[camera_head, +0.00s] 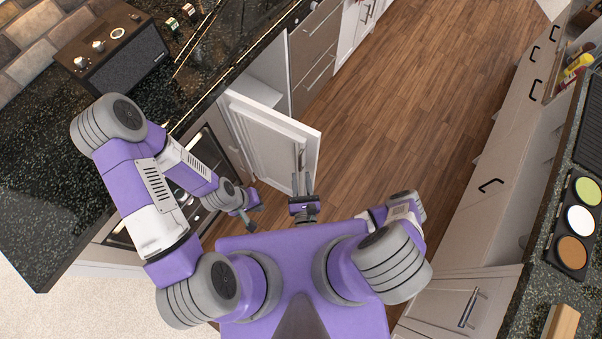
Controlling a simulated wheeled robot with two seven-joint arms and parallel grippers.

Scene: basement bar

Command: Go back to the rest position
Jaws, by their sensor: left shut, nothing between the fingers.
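My left arm comes in from the left, bent over the counter. Its gripper (250,219) hangs low near the cabinet fronts, shut and empty, with its fingers partly seen edge-on. My right gripper (303,183) is in front of my body at the middle of the view, fingers pointing away from me and apart. It is close to the handle (301,157) of an open white cabinet door (268,140). I see nothing between its fingers, and I cannot tell whether they touch the door. My right forearm is mostly hidden.
A dark speckled counter (60,190) with a black speaker-like box (125,60) runs along the left. Another counter on the right holds a tray of three coloured rounds (577,222). White drawers line the right. Clear wooden floor (420,95) lies ahead between them.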

